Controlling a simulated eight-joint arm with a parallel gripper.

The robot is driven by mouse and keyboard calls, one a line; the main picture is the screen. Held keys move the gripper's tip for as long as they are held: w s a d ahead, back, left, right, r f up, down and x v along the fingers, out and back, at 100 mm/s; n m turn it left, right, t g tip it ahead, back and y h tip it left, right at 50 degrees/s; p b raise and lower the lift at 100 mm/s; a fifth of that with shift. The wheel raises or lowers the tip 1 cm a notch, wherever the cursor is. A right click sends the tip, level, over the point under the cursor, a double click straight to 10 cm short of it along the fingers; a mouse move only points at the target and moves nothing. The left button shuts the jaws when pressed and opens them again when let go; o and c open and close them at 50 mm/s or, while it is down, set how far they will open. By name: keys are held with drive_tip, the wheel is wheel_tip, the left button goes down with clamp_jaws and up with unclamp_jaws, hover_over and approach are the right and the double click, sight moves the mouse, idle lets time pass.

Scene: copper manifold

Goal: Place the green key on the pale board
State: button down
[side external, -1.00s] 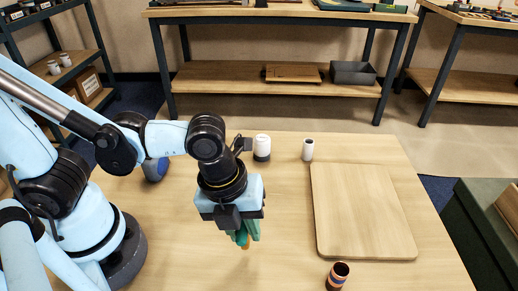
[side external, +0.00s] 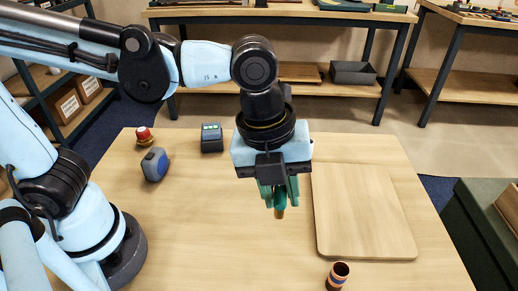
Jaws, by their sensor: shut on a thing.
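My gripper (side external: 279,204) hangs above the table, pointing down, just left of the pale board in the picture. Its green fingers are shut on the green key (side external: 280,195), which is mostly hidden between them; a small orange-brown tip shows below. The pale board (side external: 365,215) is a flat wooden rectangle with rounded corners, lying bare on the right part of the table. The key is clear of the table and does not appear to touch the board.
At the back left are a red button (side external: 144,136), a blue-grey device (side external: 154,164) and a dark box with a green display (side external: 212,137). The table's (side external: 200,230) front middle is clear.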

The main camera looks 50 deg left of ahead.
drive_tip(key=w+d+r, duration=0.1)
drive_tip(key=w+d, duration=0.5)
drive_tip(key=w, duration=0.1)
approach(363, 204)
drive_tip(key=shift+w+d, duration=0.3)
drive_tip(key=shift+w, duration=0.05)
drive_tip(key=shift+f, duration=1.95)
drive_tip(key=shift+f, duration=0.15)
drive_tip(key=c, duration=0.9)
unclamp_jaws()
